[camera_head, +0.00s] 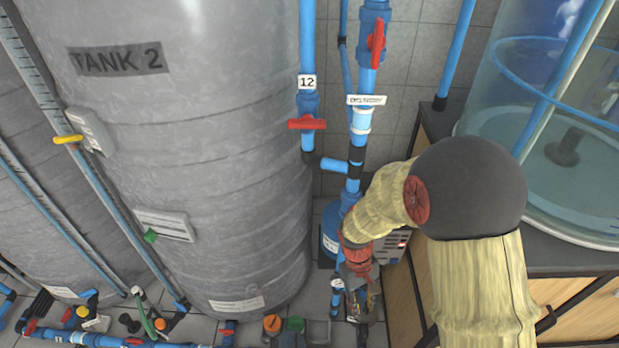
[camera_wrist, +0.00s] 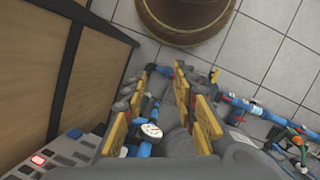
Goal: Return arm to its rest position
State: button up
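My arm, in a pale yellow sleeve with a dark grey round joint, reaches from the lower right of the head view down toward the pipes beside the tank. My gripper (camera_head: 362,295) points down near the floor, below the red wrist part, and is small and partly hidden there. In the wrist view my gripper (camera_wrist: 158,92) shows its yellow finger pads spread apart, with a gap between them. Nothing is held in the gap. A blue pipe with a round white gauge (camera_wrist: 151,131) shows between and below the fingers; whether they touch it I cannot tell.
The grey tank labelled TANK 2 (camera_head: 190,130) stands left of my arm. Blue vertical pipes with red valve handles (camera_head: 307,123) rise close by. A wooden cabinet (camera_wrist: 50,70) and a button panel (camera_wrist: 50,158) lie left in the wrist view. Tiled floor (camera_wrist: 270,50) is open at upper right.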

jog(key=s+d+r+m+t+p, duration=0.1)
jog(key=s+r+t, duration=0.2)
jog(key=r, duration=0.9)
jog(key=s+d+r+m+t+y+p, duration=0.1)
jog(key=s+d+r+m+t, duration=0.1)
jog(key=r, duration=1)
jog(key=s+d+r+m+t+p, duration=0.1)
jog(key=s+r+t+p, duration=0.1)
jog(key=r, duration=1.1)
jog(key=shift+s+d+t+y, duration=0.15)
jog(key=shift+s+t+y, duration=0.25)
jog(key=shift+s+t, duration=0.65)
jog(key=shift+s+g, duration=0.2)
jog(key=shift+g, duration=0.05)
